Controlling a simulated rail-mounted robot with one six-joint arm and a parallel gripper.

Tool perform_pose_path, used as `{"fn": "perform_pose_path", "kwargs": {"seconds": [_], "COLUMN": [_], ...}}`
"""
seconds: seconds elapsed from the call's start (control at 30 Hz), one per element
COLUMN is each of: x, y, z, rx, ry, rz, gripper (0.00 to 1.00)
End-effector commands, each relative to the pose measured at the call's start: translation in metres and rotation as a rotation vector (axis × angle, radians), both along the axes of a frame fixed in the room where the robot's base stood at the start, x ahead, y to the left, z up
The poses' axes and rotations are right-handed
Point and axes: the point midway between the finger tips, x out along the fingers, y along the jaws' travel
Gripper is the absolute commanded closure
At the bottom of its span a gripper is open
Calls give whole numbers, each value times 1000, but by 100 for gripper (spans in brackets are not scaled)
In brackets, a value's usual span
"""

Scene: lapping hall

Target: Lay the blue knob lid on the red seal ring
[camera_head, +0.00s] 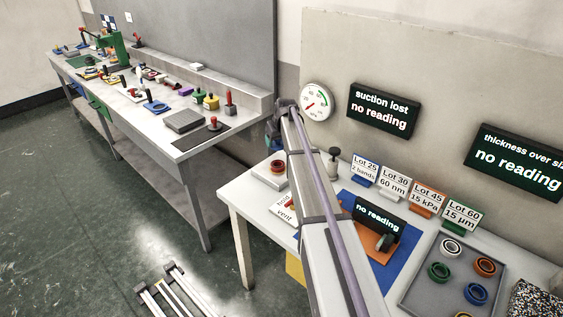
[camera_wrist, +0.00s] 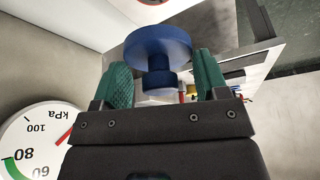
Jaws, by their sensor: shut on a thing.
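The blue knob lid (camera_wrist: 158,46) is between the green fingers of my gripper (camera_wrist: 164,80) in the wrist view, its wide disc pointing away from the wrist. My gripper is shut on its narrower knob part. In the head view the lid (camera_head: 274,146) shows only as a bit of blue at the end of my arm, mostly hidden. A red ring (camera_head: 278,166), likely the seal ring, sits on a pale block at the white table's left end, below my gripper. A red curve (camera_wrist: 153,2) at the wrist view's top edge may be the same ring. The lid is apart from it.
A round gauge (camera_head: 317,102) hangs on the wall near my gripper. A dark-knobbed post (camera_head: 334,160), lot cards and a small display (camera_head: 378,219) stand on the table. A grey tray (camera_head: 416,290) holds several coloured rings. A long bench (camera_head: 187,146) stands left, across a floor gap.

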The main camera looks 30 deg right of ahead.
Motion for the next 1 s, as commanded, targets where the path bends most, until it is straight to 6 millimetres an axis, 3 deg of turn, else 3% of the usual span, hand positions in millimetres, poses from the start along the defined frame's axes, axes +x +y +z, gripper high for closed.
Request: {"fn": "perform_pose_path", "kwargs": {"seconds": [0.03,0.1,0.33,0.5,0.87,0.9,1.0], "x": [0,1,1,1,1,1,1], "y": [0,0,0,0,0,0,0], "z": [-27,-44,-54,-89,-89,-89,-88], "rx": [0,0,0,0,0,1,1], "ry": [0,0,0,0,0,0,0], "rz": [0,1,1,1,1,1,1], "gripper": [66,66,66,66,66,32,22]}}
